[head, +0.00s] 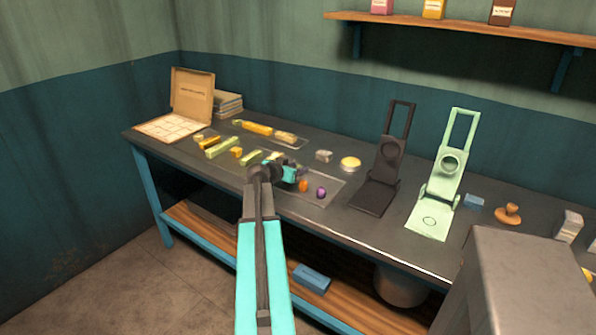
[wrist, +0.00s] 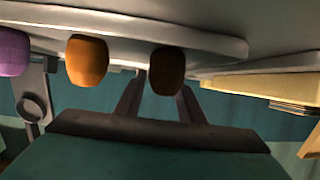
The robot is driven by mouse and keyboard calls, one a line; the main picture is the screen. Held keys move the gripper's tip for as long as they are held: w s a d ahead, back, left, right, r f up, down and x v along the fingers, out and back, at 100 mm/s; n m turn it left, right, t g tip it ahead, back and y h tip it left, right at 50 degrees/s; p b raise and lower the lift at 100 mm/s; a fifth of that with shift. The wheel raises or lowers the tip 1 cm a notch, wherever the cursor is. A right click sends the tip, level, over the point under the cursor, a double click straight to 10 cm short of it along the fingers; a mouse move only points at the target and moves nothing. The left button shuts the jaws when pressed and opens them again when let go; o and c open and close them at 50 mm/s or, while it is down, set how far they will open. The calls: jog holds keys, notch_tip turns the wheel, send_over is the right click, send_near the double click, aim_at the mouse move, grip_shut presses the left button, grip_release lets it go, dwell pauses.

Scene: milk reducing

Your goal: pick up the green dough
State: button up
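In the wrist view, which looks upside down, a dark ball (wrist: 167,72) shows in front of the fingers of my gripper (wrist: 163,88). It is in shadow, so I cannot tell if it is the green dough. The two fingers stand apart with a gap between them, and no firm grip on the ball shows. In the head view, my gripper (head: 289,172) is low over the tray with the dough balls, and it hides part of that tray.
An orange ball (head: 303,185) and a purple ball (head: 321,192) lie close right of my gripper on the tray (head: 327,180). Green and yellow blocks (head: 222,148) lie to the left. A black press (head: 383,165) and a mint press (head: 443,180) stand to the right.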

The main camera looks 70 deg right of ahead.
jog(key=shift+x, duration=0.8)
jog(key=c, duration=0.8)
jog(key=shift+r, duration=0.1)
notch_tip(320, 180, up, 10)
jog(key=b, duration=0.1)
dwell(0.7)
jog(key=shift+w+a, duration=0.1)
